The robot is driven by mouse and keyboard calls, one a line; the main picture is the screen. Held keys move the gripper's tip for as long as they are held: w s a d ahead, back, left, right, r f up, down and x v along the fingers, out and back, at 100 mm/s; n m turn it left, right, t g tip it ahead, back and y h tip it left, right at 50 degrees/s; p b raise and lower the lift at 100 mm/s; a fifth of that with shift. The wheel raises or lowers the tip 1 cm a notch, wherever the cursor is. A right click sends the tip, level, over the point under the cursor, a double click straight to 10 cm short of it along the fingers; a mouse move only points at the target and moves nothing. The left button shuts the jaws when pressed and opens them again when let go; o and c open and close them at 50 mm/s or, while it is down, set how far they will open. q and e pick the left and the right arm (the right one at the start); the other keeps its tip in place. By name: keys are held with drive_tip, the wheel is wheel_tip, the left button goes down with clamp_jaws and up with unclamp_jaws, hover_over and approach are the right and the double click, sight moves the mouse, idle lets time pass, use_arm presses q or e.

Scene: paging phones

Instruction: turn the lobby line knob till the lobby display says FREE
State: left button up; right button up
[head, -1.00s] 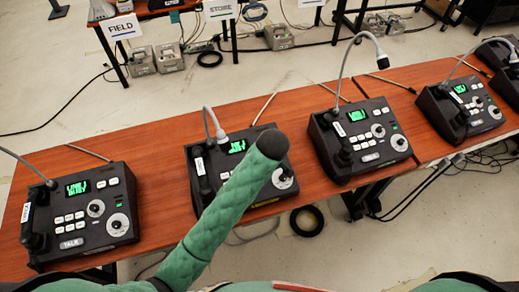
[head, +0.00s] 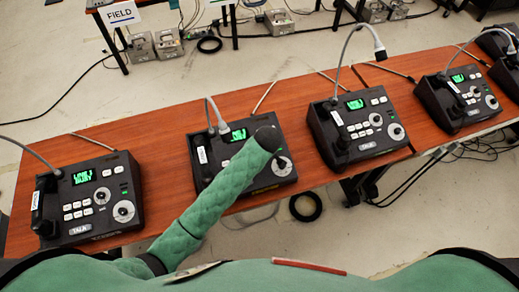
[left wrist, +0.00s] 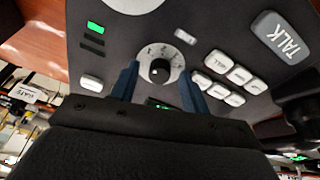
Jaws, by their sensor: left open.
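Phone consoles stand in a row on the wooden table; their handset labels are too small to read, so I cannot tell which is the lobby one. My left arm reaches over the second console from the left (head: 205,170). Its green display (head: 238,135) is lit, but its text is too small to read surely. Its white-ringed knob (head: 284,166) shows just beside the end of my arm, which hides the gripper in the head view. In the left wrist view my left gripper (left wrist: 160,72) is open, one finger on each side of the dark-centred knob (left wrist: 160,70); contact is unclear.
Another console (head: 320,125) stands to the right, with a curved microphone. Wooden tabletop (head: 150,130) is bare between consoles. White buttons (left wrist: 222,62) lie close beside the gripper.

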use_arm(q)
drive_tip(key=shift+w+f, duration=0.1)
drive_tip(key=c, duration=1)
